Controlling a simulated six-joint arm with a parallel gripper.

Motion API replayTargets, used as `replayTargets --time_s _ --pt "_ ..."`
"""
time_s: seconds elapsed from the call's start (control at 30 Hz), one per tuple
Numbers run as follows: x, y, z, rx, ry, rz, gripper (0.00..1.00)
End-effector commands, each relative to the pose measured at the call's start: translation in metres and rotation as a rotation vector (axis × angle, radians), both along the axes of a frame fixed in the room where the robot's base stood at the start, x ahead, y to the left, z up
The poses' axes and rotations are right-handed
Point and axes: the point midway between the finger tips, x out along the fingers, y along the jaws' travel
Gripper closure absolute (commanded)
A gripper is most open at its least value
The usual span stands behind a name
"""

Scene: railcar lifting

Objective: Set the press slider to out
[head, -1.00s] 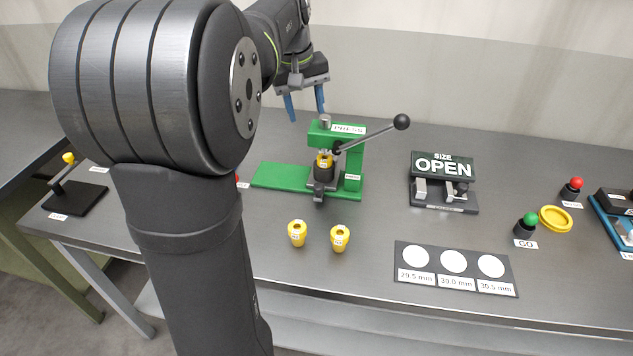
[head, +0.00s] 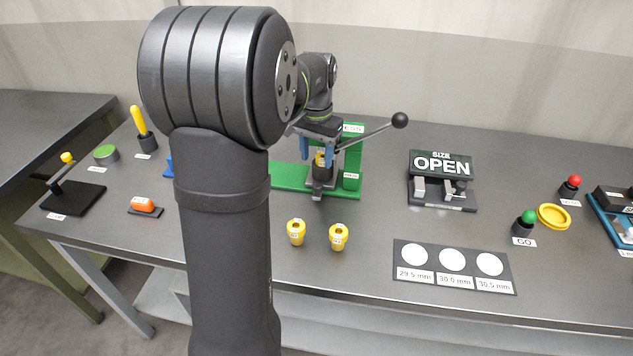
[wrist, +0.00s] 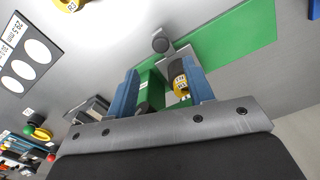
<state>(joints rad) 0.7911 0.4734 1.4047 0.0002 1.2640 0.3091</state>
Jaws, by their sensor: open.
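The green press (head: 352,160) stands at the back middle of the table, its flat green rail (head: 289,177) running left. The press slider (head: 322,186) sits at the rail's right end, under the press head, with a dark knob at its front. A yellow bushing (head: 319,160) stands in its dark holder. In the wrist view the slider's knob (wrist: 160,44) lies beyond the fingertips, and the yellow bushing (wrist: 181,85) shows between the blue fingers. My gripper (wrist: 160,82) is open and empty, above the press; in the head view it partly hides the press top.
The press lever (head: 372,132) sticks out to the right, close to my gripper. Two loose yellow bushings (head: 296,232) (head: 338,236) stand in front. An OPEN sign gauge (head: 442,180) and a size card (head: 454,266) are to the right.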

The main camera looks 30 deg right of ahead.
Motion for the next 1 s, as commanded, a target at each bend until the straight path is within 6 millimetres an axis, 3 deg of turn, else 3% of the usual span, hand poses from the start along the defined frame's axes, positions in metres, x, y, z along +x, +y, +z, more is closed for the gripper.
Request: replayTargets --time_s 0.2,0.4,0.6,0.87,1.0 --pt "-0.001 0.001 -0.049 0.003 0.003 0.001 0.52" --pt "0.0 0.0 -0.079 0.001 0.002 0.001 0.52" --pt "0.0 0.0 -0.091 -0.001 0.0 0.001 0.52" --pt "0.0 0.0 -0.092 -0.001 0.0 0.001 0.52" --pt "0.0 0.0 -0.092 -0.001 0.0 0.001 0.78"
